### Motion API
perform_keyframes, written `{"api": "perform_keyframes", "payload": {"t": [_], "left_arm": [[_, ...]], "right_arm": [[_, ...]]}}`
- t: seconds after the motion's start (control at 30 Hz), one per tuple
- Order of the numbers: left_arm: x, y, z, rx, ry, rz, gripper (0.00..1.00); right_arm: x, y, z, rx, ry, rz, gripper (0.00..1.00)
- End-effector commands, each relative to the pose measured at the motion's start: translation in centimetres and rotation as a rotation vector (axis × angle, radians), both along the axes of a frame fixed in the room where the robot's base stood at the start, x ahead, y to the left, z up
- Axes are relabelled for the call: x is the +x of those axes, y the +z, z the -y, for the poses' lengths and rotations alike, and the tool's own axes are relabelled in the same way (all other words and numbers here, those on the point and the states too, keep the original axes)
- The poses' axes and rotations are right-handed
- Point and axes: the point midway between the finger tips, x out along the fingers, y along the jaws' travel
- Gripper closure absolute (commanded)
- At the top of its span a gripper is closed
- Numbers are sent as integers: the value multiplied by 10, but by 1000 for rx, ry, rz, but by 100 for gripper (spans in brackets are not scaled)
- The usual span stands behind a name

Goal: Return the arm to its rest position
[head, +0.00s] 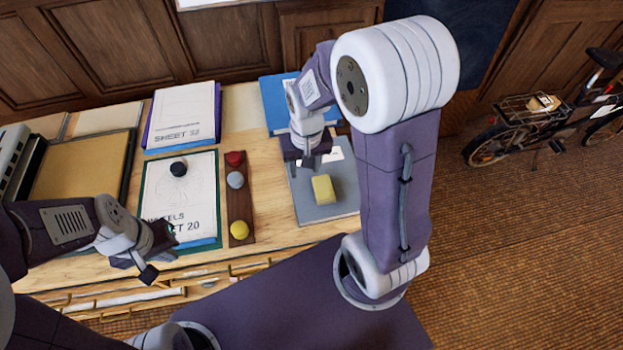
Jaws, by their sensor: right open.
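My right arm reaches in from the right and bends over the table. Its gripper (308,162) points down, open and empty, above the upper part of a grey folder or board (312,208). A yellow block (323,189) lies on that board, just below the gripper in the picture and apart from it. My left gripper (160,254) is at the table's front edge, by the lower left of the sheet marked 20 (196,200). Its dark fingers look spread with nothing between them.
A dark round knob (178,169) sits on the sheet. A wooden strip (238,207) holds a red (234,158), a grey (235,180) and a yellow (239,230) piece. Sheet 32 (184,112), a blue folder (278,103) and a tan board (82,165) lie around. A bicycle (530,115) stands right.

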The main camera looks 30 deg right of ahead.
Motion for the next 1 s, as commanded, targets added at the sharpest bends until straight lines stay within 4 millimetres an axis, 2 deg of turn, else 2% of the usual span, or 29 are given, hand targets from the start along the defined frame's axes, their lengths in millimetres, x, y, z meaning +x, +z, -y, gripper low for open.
{"api": "perform_keyframes", "payload": {"t": [0.03,0.1,0.2,1.0], "left_arm": [[0,0,0,0,0,0,100],[0,0,0,0,0,0,100],[0,0,0,0,0,0,100],[0,0,0,0,0,0,100]], "right_arm": [[-24,1,-4,-3,55,11,56],[-49,0,-8,-7,118,21,56],[-67,-3,-10,-10,163,30,56],[-70,-3,-10,-11,170,28,56]]}}
